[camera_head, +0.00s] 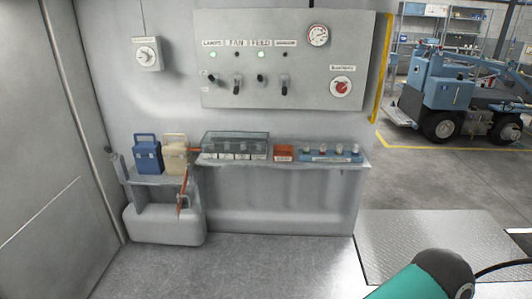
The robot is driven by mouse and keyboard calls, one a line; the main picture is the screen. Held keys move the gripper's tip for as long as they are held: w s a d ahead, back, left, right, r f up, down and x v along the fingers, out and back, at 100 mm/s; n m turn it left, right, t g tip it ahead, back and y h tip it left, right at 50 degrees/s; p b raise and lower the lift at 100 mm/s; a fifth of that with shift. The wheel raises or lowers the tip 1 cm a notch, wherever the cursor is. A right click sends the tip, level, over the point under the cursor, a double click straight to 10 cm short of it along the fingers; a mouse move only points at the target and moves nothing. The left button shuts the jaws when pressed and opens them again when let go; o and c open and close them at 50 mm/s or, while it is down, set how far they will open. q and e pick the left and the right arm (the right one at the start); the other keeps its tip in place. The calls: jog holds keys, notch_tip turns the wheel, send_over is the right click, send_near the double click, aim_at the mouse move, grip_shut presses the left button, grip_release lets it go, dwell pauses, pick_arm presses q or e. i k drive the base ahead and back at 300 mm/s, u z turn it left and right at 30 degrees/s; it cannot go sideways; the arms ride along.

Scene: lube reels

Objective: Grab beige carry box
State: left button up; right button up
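The beige carry box (175,154) stands upright on a small ledge at the left of the wall bench, with its handle on top. A blue carry box (147,155) stands just left of it. A thin reddish-brown item passes in front of the beige box's right side and hangs below it. Neither gripper is in view.
A shelf (215,162) right of the beige box carries a clear-lidded case (236,145), a red box (284,153) and a blue rack (331,154). A control panel (285,60) is above. A white tank (165,225) sits below. The floor in front is clear.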

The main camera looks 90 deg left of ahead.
aim_at(175, 155)
jog(key=z, duration=0.45)
jog(key=i, duration=0.15)
jog(key=u, duration=2.2)
jog(key=i, duration=0.4)
jog(key=u, duration=1.6)
jog(key=k, duration=0.95)
jog(key=u, duration=0.2)
jog(key=i, duration=0.9)
jog(key=z, duration=0.3)
jog(key=k, duration=0.2)
jog(key=u, duration=0.15)
